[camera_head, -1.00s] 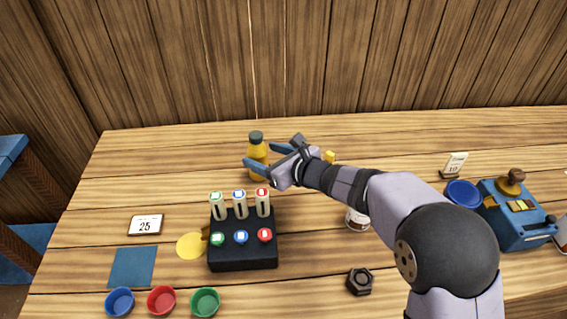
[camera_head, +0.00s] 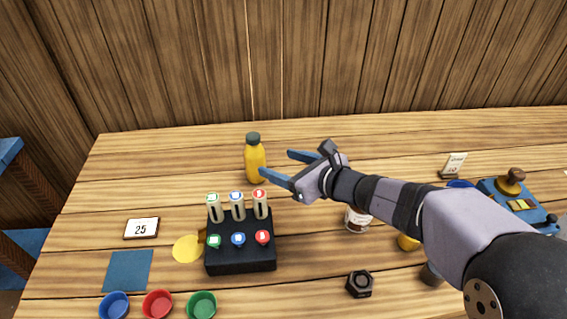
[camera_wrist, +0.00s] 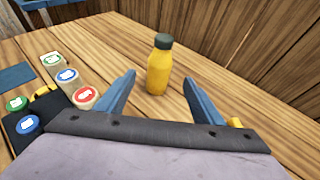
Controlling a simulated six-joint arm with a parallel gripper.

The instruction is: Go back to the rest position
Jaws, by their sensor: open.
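My gripper (camera_head: 291,170) is open and empty, with its blue fingers spread, above the table right of the yellow bottle. The yellow bottle (camera_head: 256,164) with a dark green cap stands upright on the table. In the wrist view the bottle (camera_wrist: 159,68) stands ahead of the fingers, apart from them, and shows between the two fingertips (camera_wrist: 158,77). My arm reaches in from the lower right of the head view.
A black block (camera_head: 241,256) with several upright pieces and colored buttons stands left of my gripper. A jar (camera_head: 357,219), a black nut (camera_head: 360,284) and a blue device (camera_head: 518,207) are near my arm. Cups, a blue mat (camera_head: 128,271) and a "25" card (camera_head: 141,229) lie left.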

